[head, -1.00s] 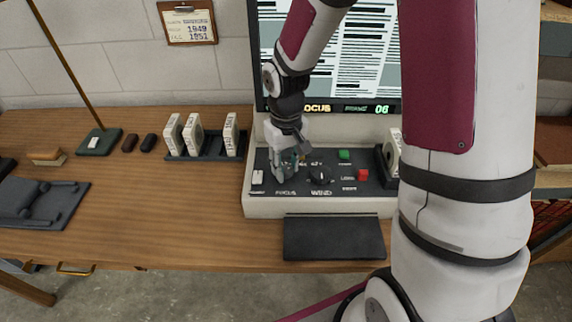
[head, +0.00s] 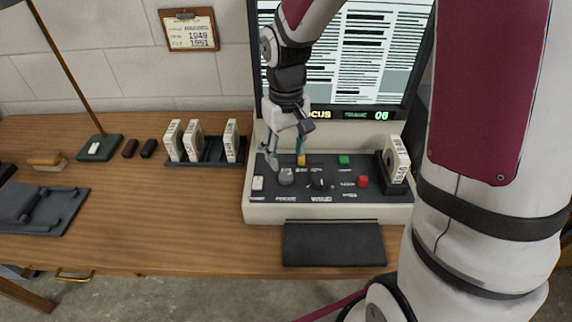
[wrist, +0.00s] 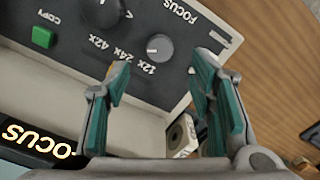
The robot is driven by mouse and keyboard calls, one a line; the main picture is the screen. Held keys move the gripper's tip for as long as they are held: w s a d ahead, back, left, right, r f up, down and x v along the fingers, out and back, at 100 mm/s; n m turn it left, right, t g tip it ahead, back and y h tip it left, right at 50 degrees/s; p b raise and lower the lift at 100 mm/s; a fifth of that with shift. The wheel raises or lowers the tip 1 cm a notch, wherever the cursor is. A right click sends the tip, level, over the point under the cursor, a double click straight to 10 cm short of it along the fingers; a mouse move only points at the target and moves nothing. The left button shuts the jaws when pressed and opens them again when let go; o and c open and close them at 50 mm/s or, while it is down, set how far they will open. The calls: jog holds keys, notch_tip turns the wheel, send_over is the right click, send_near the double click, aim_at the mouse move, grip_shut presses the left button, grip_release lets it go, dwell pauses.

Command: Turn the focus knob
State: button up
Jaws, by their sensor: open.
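The focus knob (head: 286,177) is a small grey round knob on the dark panel of the reader's control console (head: 262,208), above the "FOCUS" label. In the wrist view the focus knob (wrist: 159,47) lies between the two fingertips in the picture, with "12x 24x 42x" markings beside it. My gripper (head: 286,157) is above the knob with its fingers spread and nothing between them. It looks apart from the knob. The wrist view also shows my gripper (wrist: 160,68) with wide-set teal-padded fingers. The lit screen (head: 365,60) shows text, with its lower part readable.
A dark wind knob (head: 320,181) sits right of the focus knob. A yellow button (head: 301,160), green button (head: 344,160), red button (head: 363,181) and white switch (head: 257,183) are close by. A rack (head: 205,160) of boxes stands left.

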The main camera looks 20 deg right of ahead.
jog(key=shift+r, duration=2.55)
jog(key=s+r+t+p, duration=0.2)
jog(key=s+r, duration=0.5)
jog(key=s, duration=0.4)
jog(key=s+r+m+t+p, duration=0.1)
jog(key=s+r+t, duration=0.1)
jog(key=s+r, duration=0.5)
jog(key=s, duration=0.5)
jog(key=shift+d+r+m+p, duration=0.15)
jog(key=shift+r+m+p, duration=0.15)
jog(key=shift+r+p, duration=0.1)
